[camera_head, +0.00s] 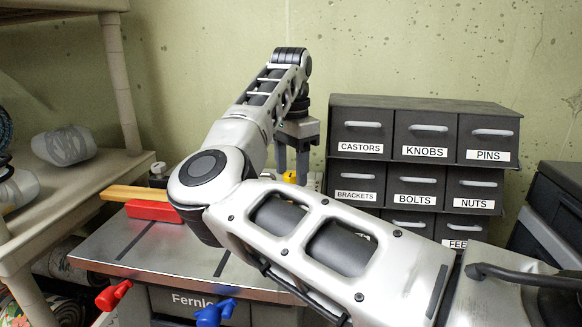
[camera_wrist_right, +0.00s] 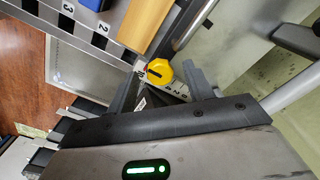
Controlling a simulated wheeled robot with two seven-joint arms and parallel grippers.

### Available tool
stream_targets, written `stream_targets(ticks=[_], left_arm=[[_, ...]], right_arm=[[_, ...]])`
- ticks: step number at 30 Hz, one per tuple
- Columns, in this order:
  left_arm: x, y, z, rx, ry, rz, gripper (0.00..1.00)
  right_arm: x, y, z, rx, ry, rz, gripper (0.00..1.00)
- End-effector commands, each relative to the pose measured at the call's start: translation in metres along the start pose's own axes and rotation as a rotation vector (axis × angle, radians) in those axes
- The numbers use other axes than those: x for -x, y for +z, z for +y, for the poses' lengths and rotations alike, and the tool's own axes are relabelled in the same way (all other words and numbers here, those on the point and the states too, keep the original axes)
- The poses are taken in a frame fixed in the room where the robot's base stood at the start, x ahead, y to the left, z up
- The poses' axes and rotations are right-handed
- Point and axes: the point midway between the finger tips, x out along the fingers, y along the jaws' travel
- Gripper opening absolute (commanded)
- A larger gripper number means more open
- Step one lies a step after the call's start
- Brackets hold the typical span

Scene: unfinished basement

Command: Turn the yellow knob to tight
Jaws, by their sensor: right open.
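The yellow knob (camera_wrist_right: 158,73) shows in the right wrist view, with a dark pointer mark on its face and a white numbered scale beside it. In the head view only a small part of the yellow knob (camera_head: 289,177) shows behind my right arm, on the far side of the metal machine table (camera_head: 130,247). My right gripper (camera_wrist_right: 160,69) is open, with one finger on each side of the knob in the picture. I cannot tell whether the fingers touch it. In the head view my right gripper (camera_head: 292,171) points down over the knob. My left gripper is out of view.
A red block (camera_head: 152,211) with a wooden strip (camera_head: 128,193) lies on the machine table. Red (camera_head: 113,294) and blue (camera_head: 215,313) handles stick out at its front. Labelled drawers (camera_head: 425,104) stand at the right, and a shelf (camera_head: 70,185) at the left. A wall is close behind.

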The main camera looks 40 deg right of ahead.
Motion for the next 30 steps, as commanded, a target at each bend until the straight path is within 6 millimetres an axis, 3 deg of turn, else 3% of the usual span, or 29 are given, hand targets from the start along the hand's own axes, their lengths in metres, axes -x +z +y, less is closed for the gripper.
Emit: stream_targets(ticks=[9, 14, 15, 30], left_arm=[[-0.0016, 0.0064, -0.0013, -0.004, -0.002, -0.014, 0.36], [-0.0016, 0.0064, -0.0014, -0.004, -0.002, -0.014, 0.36], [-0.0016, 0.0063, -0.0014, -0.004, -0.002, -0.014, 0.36], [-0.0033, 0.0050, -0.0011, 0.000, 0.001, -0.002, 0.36]], right_arm=[[-0.0032, -0.0001, 0.0000, 0.000, 0.000, 0.000, 0.52], [-0.0031, -0.0001, 0.0001, -0.001, 0.000, 0.000, 0.10], [-0.0030, -0.0001, 0.0001, -0.001, 0.000, 0.000, 0.07], [-0.0035, -0.0001, -0.0001, -0.120, -0.001, -0.001, 0.08]])
